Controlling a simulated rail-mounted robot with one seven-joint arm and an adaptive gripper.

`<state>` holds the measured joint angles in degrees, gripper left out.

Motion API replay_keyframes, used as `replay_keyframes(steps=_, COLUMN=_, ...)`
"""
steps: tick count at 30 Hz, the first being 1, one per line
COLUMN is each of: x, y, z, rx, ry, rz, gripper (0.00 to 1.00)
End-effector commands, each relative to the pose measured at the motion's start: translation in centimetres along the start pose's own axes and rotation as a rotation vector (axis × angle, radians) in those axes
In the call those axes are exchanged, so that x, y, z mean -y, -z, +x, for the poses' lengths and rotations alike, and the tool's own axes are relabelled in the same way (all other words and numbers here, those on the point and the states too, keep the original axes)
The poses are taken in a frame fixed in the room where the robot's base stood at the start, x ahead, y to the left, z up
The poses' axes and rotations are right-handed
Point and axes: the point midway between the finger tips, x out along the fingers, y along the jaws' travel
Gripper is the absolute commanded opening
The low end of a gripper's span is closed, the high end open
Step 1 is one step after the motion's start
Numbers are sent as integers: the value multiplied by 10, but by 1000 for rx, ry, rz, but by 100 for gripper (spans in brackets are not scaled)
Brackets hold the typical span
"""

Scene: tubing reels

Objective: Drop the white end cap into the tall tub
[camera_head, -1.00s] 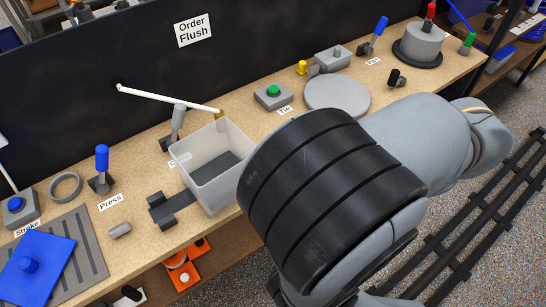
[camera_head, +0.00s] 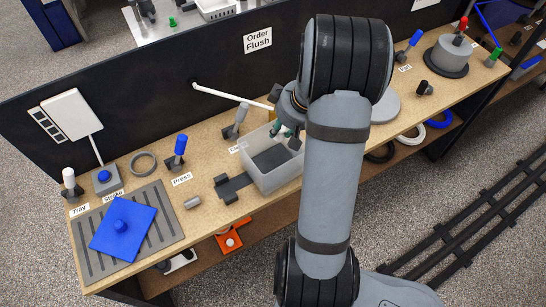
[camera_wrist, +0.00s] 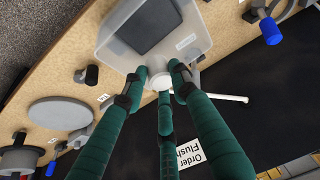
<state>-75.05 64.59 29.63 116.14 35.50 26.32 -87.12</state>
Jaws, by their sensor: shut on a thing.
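The white end cap (camera_wrist: 160,78) is between the fingertips of my gripper (camera_wrist: 162,88), which is shut on it with three green fingers. In the wrist view the cap shows next to the near rim of the tub; its height above the rim is unclear. The tall tub (camera_wrist: 107,42) is a translucent box with a dark floor. In the head view the tub (camera_head: 283,183) stands on the bench. My gripper (camera_head: 286,132) is at its back right corner there, partly hidden by my arm, and the cap cannot be made out.
A thin white lever (camera_head: 232,96) reaches toward the tub's back, with a grey post (camera_head: 236,124) beside it. A dark bracket (camera_head: 235,187) adjoins the tub's left side. A black panel (camera_head: 150,110) stands behind the bench. A round grey disc lies right of the tub (camera_wrist: 60,113).

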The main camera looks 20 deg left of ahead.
Motion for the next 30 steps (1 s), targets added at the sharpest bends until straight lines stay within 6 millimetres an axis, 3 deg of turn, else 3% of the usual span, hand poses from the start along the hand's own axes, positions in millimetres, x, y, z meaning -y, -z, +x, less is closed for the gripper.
replay_keyframes(steps=13, x=-1, y=-20, z=47, rx=0, ry=-1, rz=2, gripper=10)
replay_keyframes(steps=24, x=-1, y=-22, z=51, rx=-1, ry=-1, rz=3, gripper=10)
replay_keyframes(steps=25, x=-1, y=-22, z=51, rx=-1, ry=-1, rz=3, gripper=28)
replay_keyframes(steps=30, x=-1, y=-22, z=51, rx=-1, ry=-1, rz=3, gripper=38)
